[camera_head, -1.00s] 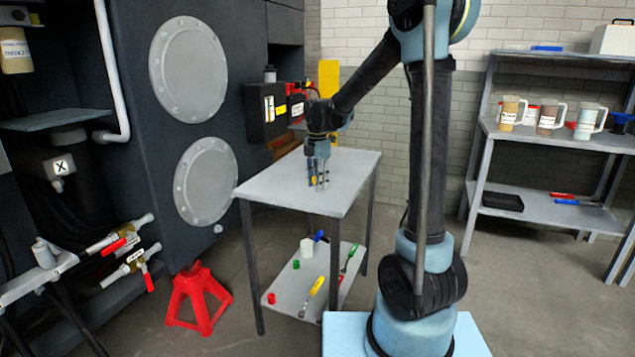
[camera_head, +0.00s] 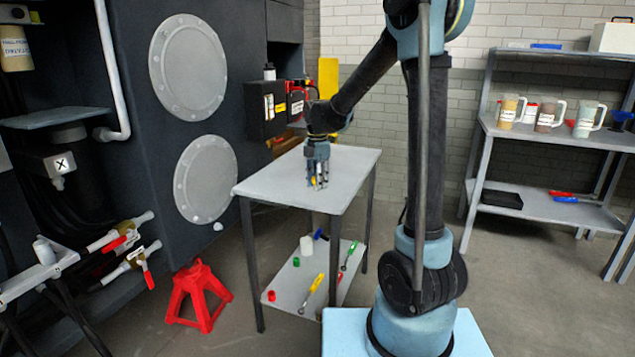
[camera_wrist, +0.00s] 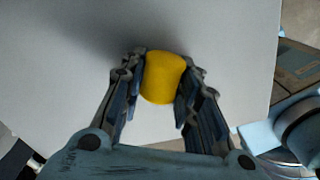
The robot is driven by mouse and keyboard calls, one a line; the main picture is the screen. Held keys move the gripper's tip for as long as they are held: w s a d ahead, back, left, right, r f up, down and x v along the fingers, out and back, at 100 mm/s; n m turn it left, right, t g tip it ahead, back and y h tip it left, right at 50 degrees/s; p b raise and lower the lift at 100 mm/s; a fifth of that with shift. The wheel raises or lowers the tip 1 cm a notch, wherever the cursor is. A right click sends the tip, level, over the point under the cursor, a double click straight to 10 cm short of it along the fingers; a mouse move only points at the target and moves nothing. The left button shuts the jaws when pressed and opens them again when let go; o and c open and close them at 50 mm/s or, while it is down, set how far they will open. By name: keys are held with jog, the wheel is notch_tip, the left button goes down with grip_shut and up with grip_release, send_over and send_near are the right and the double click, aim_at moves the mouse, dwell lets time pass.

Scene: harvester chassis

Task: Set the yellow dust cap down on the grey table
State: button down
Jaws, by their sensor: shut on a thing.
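The yellow dust cap (camera_wrist: 163,78) is between the two fingers of my gripper (camera_wrist: 164,84) in the wrist view, and the fingers are shut on it. In the head view my gripper (camera_head: 317,183) points down over the grey table (camera_head: 350,165), close to its top. Only a small bit of yellow shows between the fingers there. In the wrist view the grey table top (camera_wrist: 225,60) fills most of the background, with a soft shadow left of the cap. I cannot tell whether the cap touches the table.
The table's lower shelf (camera_head: 290,288) holds a white cup, small caps and tools. A red jack stand (camera_head: 199,298) stands left of the table, beside the dark chassis (camera_head: 140,180). A shelf rack (camera_head: 540,140) with jugs stands at the right. The table top around my gripper is clear.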

jog(key=shift+s+d+f, duration=0.1)
jog(key=shift+s+f, duration=0.25)
jog(key=shift+s, duration=0.25)
jog(key=shift+f, duration=0.15)
jog(key=c, duration=1.4)
grip_release()
jog(key=shift+f, duration=0.1)
jog(key=o, duration=0.3)
jog(key=shift+w+a+f, duration=0.3)
jog(key=shift+w+f, duration=0.4)
jog(key=shift+w, duration=0.15)
jog(key=shift+o, duration=0.2)
jog(key=shift+w+f, duration=0.25)
jog(key=shift+w, duration=0.05)
jog(key=shift+s+d+r, duration=0.25)
jog(key=shift+s+r, duration=0.3)
jog(key=shift+r, duration=0.1)
